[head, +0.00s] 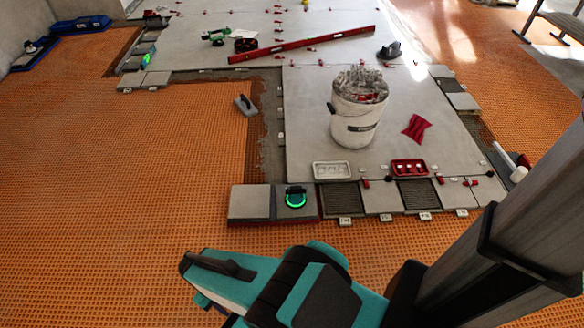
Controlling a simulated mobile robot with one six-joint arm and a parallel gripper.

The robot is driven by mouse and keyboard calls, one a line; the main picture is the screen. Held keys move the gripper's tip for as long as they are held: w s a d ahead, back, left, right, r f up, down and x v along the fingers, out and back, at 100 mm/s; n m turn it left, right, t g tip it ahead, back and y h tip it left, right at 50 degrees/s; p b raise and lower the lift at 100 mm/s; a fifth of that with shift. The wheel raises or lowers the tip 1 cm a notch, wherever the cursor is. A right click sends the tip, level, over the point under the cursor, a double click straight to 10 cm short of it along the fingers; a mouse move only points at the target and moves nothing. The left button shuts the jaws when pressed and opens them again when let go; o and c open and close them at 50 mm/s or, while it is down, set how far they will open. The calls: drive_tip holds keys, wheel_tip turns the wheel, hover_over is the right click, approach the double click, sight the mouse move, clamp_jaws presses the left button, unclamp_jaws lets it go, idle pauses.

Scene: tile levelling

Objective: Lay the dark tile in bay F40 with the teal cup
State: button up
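The teal cup (295,198), with a glowing green ring, sits on a grey tile (295,213) at the front left end of the floor work. A paler grey tile (248,203) lies left of it. Two bays with dark ribbed adhesive, a left one (336,198) and a right one (418,194), lie along the front row. Small tags stand before the row, too small to read, so I cannot tell which bay is F40. My arm's teal links cross the bottom of the view, clear of the cup in the picture. My gripper's fingers do not show.
A white bucket (358,112) stands on the large pale slab, with a red cloth (416,127) beside it. A white tray (332,170) and a red tray (408,167) lie behind the row. A red level (300,45) lies farther back. Orange matting (120,170) is clear at left.

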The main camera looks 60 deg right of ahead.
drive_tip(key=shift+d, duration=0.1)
